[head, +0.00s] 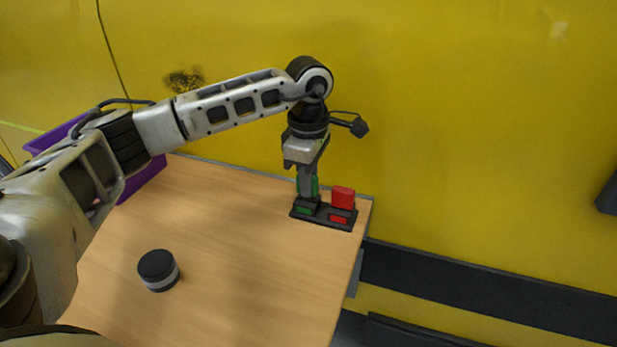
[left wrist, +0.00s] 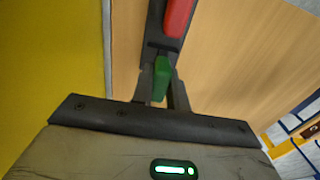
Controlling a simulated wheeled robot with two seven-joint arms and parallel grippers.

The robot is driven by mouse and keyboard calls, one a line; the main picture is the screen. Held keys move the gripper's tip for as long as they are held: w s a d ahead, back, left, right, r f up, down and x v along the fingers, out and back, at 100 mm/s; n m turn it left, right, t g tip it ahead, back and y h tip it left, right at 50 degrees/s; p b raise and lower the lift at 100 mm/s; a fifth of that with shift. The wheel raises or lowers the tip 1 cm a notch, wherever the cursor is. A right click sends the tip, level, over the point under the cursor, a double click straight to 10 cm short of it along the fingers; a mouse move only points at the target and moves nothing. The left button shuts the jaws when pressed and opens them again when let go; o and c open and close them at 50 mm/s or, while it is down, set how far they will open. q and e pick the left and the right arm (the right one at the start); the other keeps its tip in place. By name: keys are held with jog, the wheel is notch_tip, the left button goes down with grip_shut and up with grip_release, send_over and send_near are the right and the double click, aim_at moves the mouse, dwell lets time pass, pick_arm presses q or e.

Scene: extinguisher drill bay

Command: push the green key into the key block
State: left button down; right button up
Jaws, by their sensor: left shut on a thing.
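The key block (head: 323,217) is a dark base near the far right corner of the table, with a green mark and a red mark on its front. The red key (head: 343,196) stands upright on its right side. My left gripper (head: 308,190) points down over the left, green-marked side, shut on the green key (head: 315,186). In the left wrist view the green key (left wrist: 161,76) sits between the fingers, beside the red key (left wrist: 178,17). The fingers hide the key's lower end, so I cannot tell how deep it sits. My right gripper is not in view.
A black and grey round container (head: 158,270) stands on the wooden table (head: 225,240), left and nearer. A purple bin (head: 143,179) is at the left, partly behind my arm. A yellow wall (head: 460,130) rises behind the table. The table's middle is clear.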

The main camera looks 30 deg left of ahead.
pick_arm(q)
jog(key=shift+f+b, duration=0.35)
jog(key=shift+f, duration=0.25)
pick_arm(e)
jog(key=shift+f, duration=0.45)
pick_arm(q)
jog(key=c, duration=1.3)
grip_release()
jog(key=shift+w+r, duration=0.1)
jog(key=shift+r, duration=0.35)
notch_tip(320, 180, up, 15)
jog(key=shift+p, duration=0.35)
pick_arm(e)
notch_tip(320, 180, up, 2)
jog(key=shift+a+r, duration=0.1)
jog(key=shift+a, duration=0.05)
pick_arm(q)
jog(key=shift+r, duration=0.15)
